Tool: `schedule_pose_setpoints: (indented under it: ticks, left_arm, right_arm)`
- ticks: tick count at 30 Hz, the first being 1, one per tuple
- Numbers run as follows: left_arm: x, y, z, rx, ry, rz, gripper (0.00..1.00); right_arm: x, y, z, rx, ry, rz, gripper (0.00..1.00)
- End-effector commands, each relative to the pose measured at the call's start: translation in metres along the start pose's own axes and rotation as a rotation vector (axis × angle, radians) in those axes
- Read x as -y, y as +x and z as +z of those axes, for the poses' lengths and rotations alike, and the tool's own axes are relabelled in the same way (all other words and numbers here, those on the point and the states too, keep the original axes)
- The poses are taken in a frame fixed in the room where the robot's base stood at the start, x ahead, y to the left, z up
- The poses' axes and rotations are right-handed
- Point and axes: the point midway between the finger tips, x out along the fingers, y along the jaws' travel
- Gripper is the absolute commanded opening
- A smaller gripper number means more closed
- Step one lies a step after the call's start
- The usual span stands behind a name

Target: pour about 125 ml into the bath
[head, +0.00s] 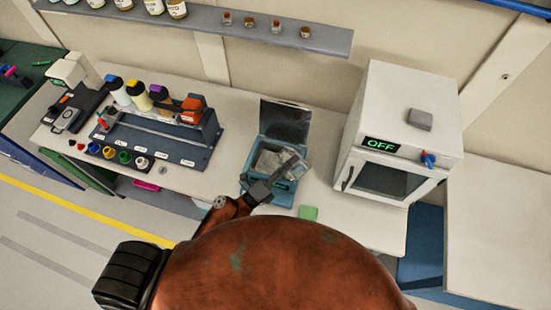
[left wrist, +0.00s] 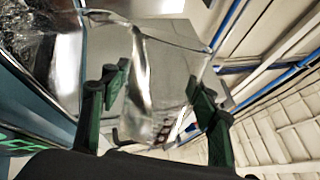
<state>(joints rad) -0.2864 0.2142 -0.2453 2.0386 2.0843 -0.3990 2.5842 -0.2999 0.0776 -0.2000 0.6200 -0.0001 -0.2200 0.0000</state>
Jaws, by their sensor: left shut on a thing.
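The bath (head: 285,198) is a small teal box on the bench with its dark lid (head: 285,120) raised at the back. My left gripper (head: 284,172) is over the bath's opening, shut on a clear vessel (head: 269,160). In the left wrist view the clear vessel (left wrist: 165,75) sits between the two dark green fingers and looks tilted. Part of the bath's teal side and green display (left wrist: 20,145) shows at the left there. The liquid level in the vessel and in the bath cannot be made out. My right gripper is not in view.
A white oven (head: 400,135) reading OFF stands right of the bath. A rack (head: 170,130) with bottles and coloured rings is to the left. A green block (head: 309,213) lies at the bench's front. A shelf (head: 200,22) with jars runs above. Bare bench lies left of the bath.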

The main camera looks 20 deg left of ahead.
Motion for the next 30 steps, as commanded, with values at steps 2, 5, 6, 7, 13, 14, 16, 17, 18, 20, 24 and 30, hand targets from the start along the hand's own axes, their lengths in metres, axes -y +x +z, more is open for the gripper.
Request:
schedule_pose_setpoints:
  ticks: [2, 5, 6, 7, 13, 14, 16, 17, 18, 20, 24, 30]
  left_arm:
    - [0.001, 0.001, 0.001, 0.002, -0.007, -0.002, 0.23]
    - [0.001, 0.001, 0.003, 0.005, -0.016, -0.001, 0.23]
    - [0.001, 0.001, 0.003, 0.006, -0.019, -0.001, 0.23]
    - [0.001, 0.001, 0.004, 0.007, -0.022, -0.001, 0.23]
    - [0.002, 0.001, 0.006, 0.012, -0.04, -0.001, 0.23]
    - [0.002, 0.001, 0.007, 0.012, -0.043, -0.001, 0.23]
    - [0.002, 0.001, 0.008, 0.015, -0.051, -0.001, 0.23]
    - [0.002, 0.001, 0.008, 0.015, -0.054, -0.001, 0.23]
    - [0.002, 0.001, 0.009, 0.017, -0.058, -0.001, 0.23]
    - [0.003, 0.001, 0.009, 0.018, -0.065, -0.001, 0.23]
    - [0.004, 0.001, 0.009, 0.023, -0.079, -0.001, 0.23]
    - [0.006, 0.0, 0.006, 0.029, -0.101, -0.001, 0.23]
  right_arm:
    - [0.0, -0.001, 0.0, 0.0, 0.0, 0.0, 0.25]
    - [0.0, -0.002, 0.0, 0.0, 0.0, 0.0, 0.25]
    - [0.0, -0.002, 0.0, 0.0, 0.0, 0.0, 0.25]
    - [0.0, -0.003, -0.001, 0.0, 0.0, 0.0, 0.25]
    - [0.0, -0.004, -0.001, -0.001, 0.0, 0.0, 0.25]
    - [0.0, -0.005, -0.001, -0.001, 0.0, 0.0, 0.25]
    - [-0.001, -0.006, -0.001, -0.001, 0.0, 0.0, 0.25]
    - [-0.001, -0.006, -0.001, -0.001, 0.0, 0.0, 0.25]
    - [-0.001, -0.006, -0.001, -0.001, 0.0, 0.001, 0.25]
    - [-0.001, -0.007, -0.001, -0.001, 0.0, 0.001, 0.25]
    - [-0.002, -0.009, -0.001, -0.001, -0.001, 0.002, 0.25]
    - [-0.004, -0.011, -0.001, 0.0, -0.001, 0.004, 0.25]
